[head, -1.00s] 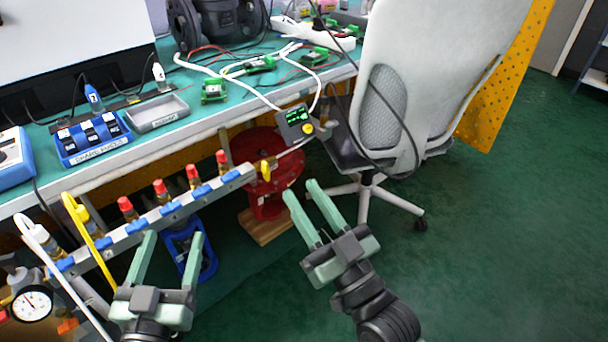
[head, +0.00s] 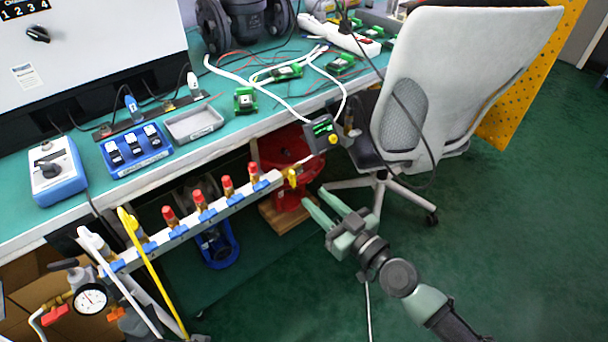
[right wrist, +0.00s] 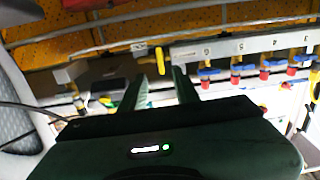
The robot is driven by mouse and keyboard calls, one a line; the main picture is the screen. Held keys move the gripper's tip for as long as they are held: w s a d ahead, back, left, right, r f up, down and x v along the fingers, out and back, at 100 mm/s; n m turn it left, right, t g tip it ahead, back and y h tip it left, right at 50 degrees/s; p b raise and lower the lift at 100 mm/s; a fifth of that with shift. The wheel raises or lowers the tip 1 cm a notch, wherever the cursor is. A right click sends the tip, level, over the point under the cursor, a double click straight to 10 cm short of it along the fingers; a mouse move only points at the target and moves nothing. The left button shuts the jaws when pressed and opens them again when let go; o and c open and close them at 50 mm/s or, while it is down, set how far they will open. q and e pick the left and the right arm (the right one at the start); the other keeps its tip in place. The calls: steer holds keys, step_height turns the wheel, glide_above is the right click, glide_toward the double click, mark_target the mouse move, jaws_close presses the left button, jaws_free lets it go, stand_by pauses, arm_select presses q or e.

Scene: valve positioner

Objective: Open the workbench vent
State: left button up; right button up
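A small yellow handle (head: 292,178) sits at the right end of the grey manifold bar (head: 232,204); whether it is the vent is not labelled in view. In the right wrist view the yellow handle (right wrist: 159,60) hangs upright at the manifold's left end, beyond my fingertips. My right gripper (head: 314,195) is open and empty, just right of and below the handle, apparently apart from it. Its two fingers (right wrist: 160,77) also show in the right wrist view with a gap between them. My left gripper is not in view.
Several red-capped valves with blue handles (head: 199,200) line the manifold. White and yellow hoses (head: 150,269) and a pressure gauge (head: 90,298) are at left. A red reel (head: 285,150) stands behind. An office chair (head: 440,90) is close right. Open green floor lies at lower right.

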mark_target(295, 179)
steer(key=x, duration=0.6)
steer(key=shift+w+a, duration=0.1)
steer(key=shift+a, duration=0.05)
steer(key=shift+w+a+p, duration=0.3)
steer(key=shift+w, duration=0.1)
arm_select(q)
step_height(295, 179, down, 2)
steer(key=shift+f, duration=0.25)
arm_select(e)
jaws_close()
